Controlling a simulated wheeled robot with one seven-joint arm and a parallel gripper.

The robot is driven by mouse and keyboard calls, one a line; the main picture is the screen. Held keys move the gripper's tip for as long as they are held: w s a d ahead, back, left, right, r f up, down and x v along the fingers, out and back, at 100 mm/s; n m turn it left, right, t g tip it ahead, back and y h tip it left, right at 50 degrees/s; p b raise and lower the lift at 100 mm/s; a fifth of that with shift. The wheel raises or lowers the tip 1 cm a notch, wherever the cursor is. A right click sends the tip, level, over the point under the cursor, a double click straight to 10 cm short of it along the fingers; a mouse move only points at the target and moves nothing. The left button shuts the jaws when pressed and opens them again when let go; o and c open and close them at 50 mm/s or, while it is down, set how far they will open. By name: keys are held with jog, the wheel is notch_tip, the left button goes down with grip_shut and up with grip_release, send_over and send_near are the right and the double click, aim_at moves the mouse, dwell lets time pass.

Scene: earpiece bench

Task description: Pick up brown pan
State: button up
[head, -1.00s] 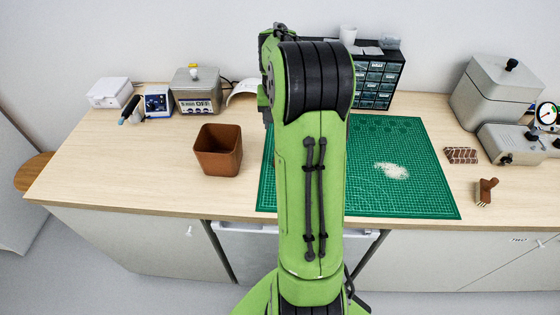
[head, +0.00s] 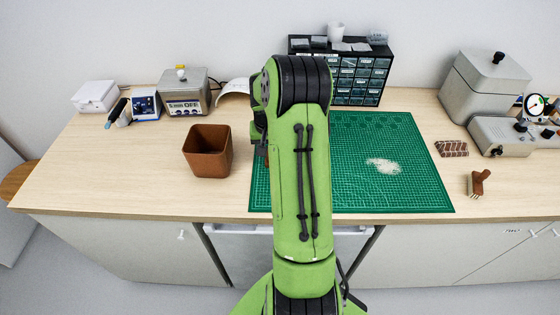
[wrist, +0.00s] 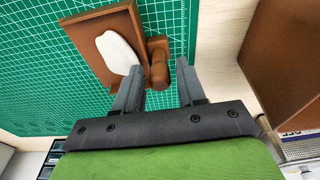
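The brown pan (wrist: 98,45) lies on the green mat in the wrist view, a flat brown plate with a pale oval patch on it. Its short rounded brown handle (wrist: 160,70) points toward my gripper. My gripper (wrist: 160,80) is open, with one grey finger on each side of the handle's end and gaps between. I cannot tell how high the fingers are above the mat. In the head view my arm hides the pan and my gripper.
A brown open bin (head: 208,152) stands left of the green mat (head: 420,190); it also shows in the wrist view (wrist: 280,50). A pale crumb pile (head: 384,166) lies on the mat. A brown brush (head: 478,183) and a patterned block (head: 452,148) are to the right. Drawers (head: 365,78) stand behind.

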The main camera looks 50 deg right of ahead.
grip_shut()
